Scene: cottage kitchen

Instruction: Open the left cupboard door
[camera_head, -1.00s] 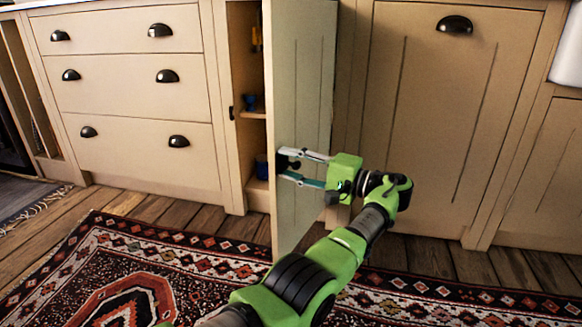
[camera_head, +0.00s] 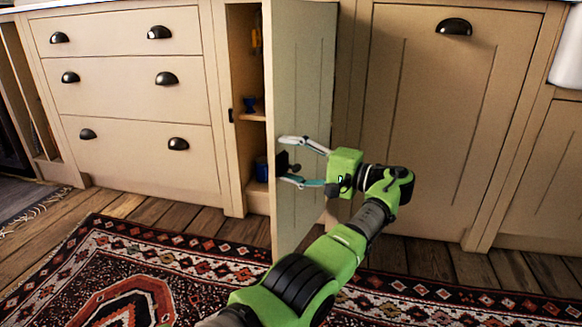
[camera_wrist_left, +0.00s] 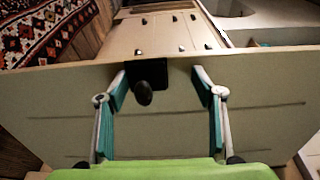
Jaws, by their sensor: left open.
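The left cupboard door (camera_head: 303,80) is a pale panel that stands swung out from the cabinet, with the opening to its left. Its dark handle (camera_head: 284,163) is near the door's free edge. My left gripper (camera_head: 283,160) is open, with one finger above the handle and one below it in the head view. In the left wrist view, the fingers (camera_wrist_left: 160,75) stand apart on both sides of the handle (camera_wrist_left: 145,92), and neither visibly grips it. My right gripper is not in view.
Inside the cupboard, a blue cup (camera_head: 249,103) stands on a shelf (camera_head: 254,115), and a blue item (camera_head: 261,170) sits lower down. Drawers (camera_head: 130,90) are at left and a closed cupboard front (camera_head: 440,130) at right. A patterned rug (camera_head: 190,270) covers the floor in front.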

